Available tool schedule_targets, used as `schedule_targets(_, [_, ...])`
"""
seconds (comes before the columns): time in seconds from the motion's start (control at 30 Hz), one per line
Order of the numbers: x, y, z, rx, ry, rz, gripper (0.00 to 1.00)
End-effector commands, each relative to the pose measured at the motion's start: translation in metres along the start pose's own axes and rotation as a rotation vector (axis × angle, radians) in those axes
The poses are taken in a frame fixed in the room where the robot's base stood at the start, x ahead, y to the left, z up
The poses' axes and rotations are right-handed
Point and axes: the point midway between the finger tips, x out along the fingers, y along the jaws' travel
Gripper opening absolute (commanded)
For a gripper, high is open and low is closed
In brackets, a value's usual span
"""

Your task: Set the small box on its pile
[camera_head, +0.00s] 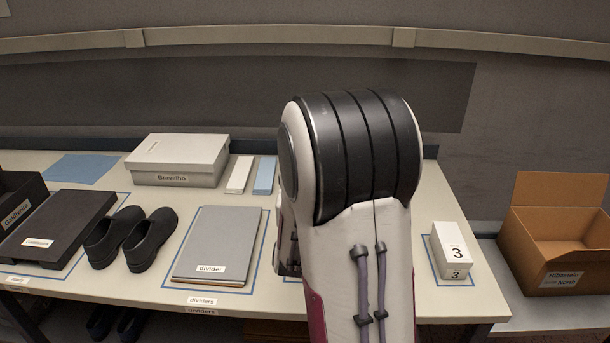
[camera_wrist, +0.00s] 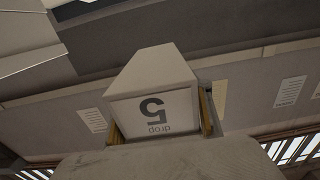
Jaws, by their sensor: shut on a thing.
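A small white box (camera_wrist: 152,72) is held in my gripper (camera_wrist: 160,122) in the wrist view, with a finger at each side. Its near face carries a dark digit that looks like a 5 and small print, both upside down in the picture. In the head view my arm hides my gripper and the held box. The pile of small white boxes (camera_head: 447,236) stands at the right end of the table inside a blue outline. I cannot tell the gap between held box and pile.
A grey divider stack (camera_head: 215,245), black shoes (camera_head: 132,235), a dark box lid (camera_head: 58,225) and a white shoe box (camera_head: 178,158) stand left of my arm. White and blue slim boxes (camera_head: 264,175) lie behind. An open cardboard carton (camera_head: 560,238) stands right of the table.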

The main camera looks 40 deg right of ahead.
Motion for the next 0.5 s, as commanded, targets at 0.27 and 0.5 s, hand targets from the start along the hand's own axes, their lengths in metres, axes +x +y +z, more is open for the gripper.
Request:
schedule_targets(0.27, [0.0001, 0.0000, -0.0003, 0.001, 0.001, 0.000, 0.24])
schedule_targets(0.5, [0.0014, 0.0032, -0.0015, 0.001, 0.002, 0.005, 0.24])
